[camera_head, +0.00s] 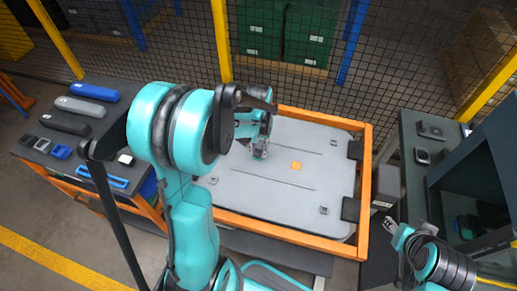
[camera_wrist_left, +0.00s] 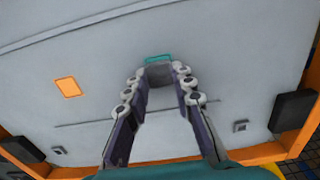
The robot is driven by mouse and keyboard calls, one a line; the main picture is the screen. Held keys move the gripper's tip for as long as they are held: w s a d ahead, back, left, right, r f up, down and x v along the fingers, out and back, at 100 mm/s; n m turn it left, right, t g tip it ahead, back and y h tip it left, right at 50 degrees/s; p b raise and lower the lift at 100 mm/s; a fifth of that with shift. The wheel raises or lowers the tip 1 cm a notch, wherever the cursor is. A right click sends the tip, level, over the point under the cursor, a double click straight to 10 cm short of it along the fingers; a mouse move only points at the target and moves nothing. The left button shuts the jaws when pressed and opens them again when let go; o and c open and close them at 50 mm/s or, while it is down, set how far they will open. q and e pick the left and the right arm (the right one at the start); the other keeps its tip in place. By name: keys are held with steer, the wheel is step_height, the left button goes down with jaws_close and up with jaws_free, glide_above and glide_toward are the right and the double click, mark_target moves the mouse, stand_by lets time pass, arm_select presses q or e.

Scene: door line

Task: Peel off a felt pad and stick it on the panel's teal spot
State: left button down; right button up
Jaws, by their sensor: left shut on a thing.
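The light grey panel (camera_head: 235,190) lies in an orange frame; it also fills the left wrist view (camera_wrist_left: 230,50). A teal spot (camera_wrist_left: 158,58) shows as a thin strip just beyond my left fingertips; the rest of it is hidden. My left gripper (camera_head: 260,150) is over the panel's upper middle, shut on a small dark grey felt pad (camera_wrist_left: 158,73) between its tips. The pad overlaps the teal spot in the wrist view; I cannot tell whether it touches the panel. My right gripper (camera_head: 390,225) is at the lower right, away from the panel; its jaws are unclear.
An orange square (camera_head: 296,165) is on the panel, with small fittings and dark blocks (camera_head: 351,209) at its edge. A side table (camera_head: 40,145) at left holds several tools. A dark shelf unit (camera_head: 470,170) stands at right. A mesh fence (camera_head: 385,70) closes the back.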

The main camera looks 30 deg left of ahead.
arm_select(q)
steer(key=shift+f+b, duration=0.5)
steer(key=shift+f, duration=0.05)
stand_by(0.8)
stand_by(0.3)
steer(key=c, duration=1.2)
jaws_free()
steer(key=shift+r, duration=0.15)
step_height(320, 180, up, 12)
